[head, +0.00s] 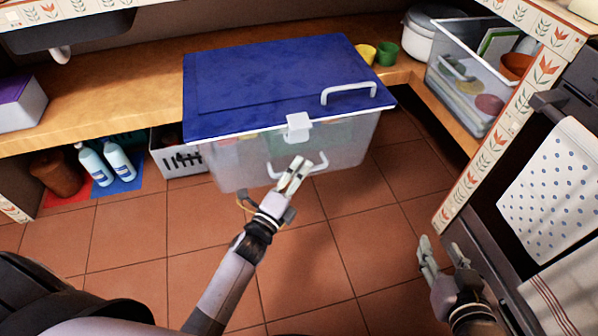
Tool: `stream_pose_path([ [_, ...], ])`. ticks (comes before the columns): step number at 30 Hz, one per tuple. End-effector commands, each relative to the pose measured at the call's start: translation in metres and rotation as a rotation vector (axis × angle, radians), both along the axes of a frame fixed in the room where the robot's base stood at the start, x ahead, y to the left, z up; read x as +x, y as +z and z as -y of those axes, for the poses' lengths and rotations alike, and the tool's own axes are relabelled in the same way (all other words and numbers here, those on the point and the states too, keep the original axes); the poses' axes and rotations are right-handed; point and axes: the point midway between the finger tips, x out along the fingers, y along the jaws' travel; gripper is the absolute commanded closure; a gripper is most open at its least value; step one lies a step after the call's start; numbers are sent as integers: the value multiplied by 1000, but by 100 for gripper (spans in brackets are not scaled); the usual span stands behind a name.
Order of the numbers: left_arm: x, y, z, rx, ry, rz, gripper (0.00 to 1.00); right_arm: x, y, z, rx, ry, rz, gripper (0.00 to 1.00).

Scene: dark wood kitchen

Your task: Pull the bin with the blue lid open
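The bin (345,145) is a clear, frosted box with a blue lid (270,80) that lies flat and closed on top. A white latch (298,126) sits at the lid's front edge, and a white handle (375,89) is on the lid. Another white handle (322,161) is on the bin's front wall. My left gripper (297,166) is at this front handle and hides its middle; its fingers are close together, and I cannot tell whether they grip it. My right gripper (440,250) is open and empty, low at the right, away from the bin.
A wooden shelf (120,85) runs behind the bin. Cups (387,53) and a clear crate (462,95) stand to the right. A white basket (178,162) and blue bottles (118,160) are at the left. An oven with a dotted towel (555,190) borders the right. The tiled floor in front is clear.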

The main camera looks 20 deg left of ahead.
Motion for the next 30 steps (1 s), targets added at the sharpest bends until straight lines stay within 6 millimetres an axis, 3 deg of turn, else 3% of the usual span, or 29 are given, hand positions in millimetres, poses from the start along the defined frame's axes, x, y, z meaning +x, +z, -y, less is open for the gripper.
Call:
stream_pose_path([
  [7, 0, 1, -1, -1, 1, 2, 69, 1, 1, 0, 0, 0, 2, 60],
  [11, -10, -1, -3, -1, 1, 0, 69, 1, 1, 0, 0, 0, 3, 60],
  [24, -94, -12, -19, -1, 1, -1, 69, 0, 1, 0, 0, 0, 1, 60],
  [30, -114, -14, -23, -1, 1, 1, 69, 0, 1, 0, 0, 0, 1, 60],
])
